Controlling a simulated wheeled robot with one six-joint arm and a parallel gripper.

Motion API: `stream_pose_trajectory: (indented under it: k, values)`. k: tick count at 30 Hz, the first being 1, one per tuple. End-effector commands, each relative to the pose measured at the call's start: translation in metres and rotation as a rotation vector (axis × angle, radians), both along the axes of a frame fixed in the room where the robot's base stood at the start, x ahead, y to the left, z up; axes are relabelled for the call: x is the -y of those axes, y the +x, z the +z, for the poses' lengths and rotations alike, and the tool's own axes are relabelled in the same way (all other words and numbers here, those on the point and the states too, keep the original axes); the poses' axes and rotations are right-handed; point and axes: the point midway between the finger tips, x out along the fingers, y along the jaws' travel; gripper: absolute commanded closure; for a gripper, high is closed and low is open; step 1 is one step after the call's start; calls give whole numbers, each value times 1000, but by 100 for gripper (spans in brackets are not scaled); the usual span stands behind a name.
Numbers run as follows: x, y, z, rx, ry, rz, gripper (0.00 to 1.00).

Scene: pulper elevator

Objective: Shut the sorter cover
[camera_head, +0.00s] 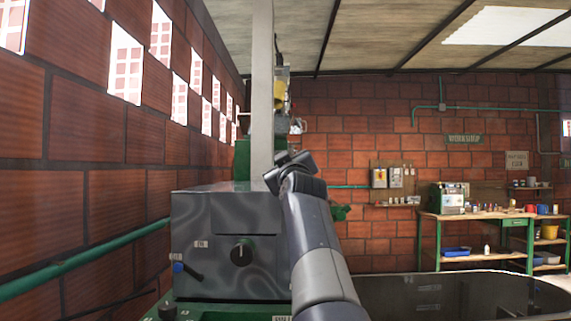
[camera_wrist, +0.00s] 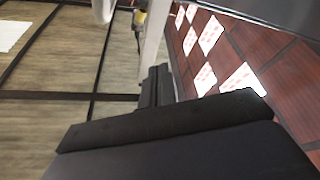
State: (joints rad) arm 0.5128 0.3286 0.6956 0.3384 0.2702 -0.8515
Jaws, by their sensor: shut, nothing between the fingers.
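A grey metal machine housing (camera_head: 225,250) stands in front of me at the lower middle of the head view. It has a black round knob (camera_head: 242,252) on its front and a blue-tipped lever (camera_head: 181,268) at its left. I cannot tell which part is the sorter cover or how it stands. My gripper (camera_head: 283,165) is above the right end of the housing, near a pale upright post (camera_head: 262,95). It is shut and empty. In the wrist view, my dark fingers (camera_wrist: 155,98) fill the lower middle. The post (camera_wrist: 153,50) shows behind them.
A brick wall with a green pipe (camera_head: 85,260) runs close along the left. A dark, rounded tank (camera_head: 460,295) lies at the lower right. A workbench (camera_head: 480,220) with tools stands at the back right. The air above the tank is clear.

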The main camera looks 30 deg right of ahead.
Motion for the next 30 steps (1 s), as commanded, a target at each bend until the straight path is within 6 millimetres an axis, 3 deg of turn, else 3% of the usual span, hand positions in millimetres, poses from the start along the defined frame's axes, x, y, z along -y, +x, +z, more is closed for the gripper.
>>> stream_pose_trajectory:
  k: [1, 9, 30]
  values:
    - [0, 0, -12, 0, 0, 0, 100]
    - [0, 0, -30, 0, -1, 0, 100]
    - [0, 0, -31, 0, -1, 0, 100]
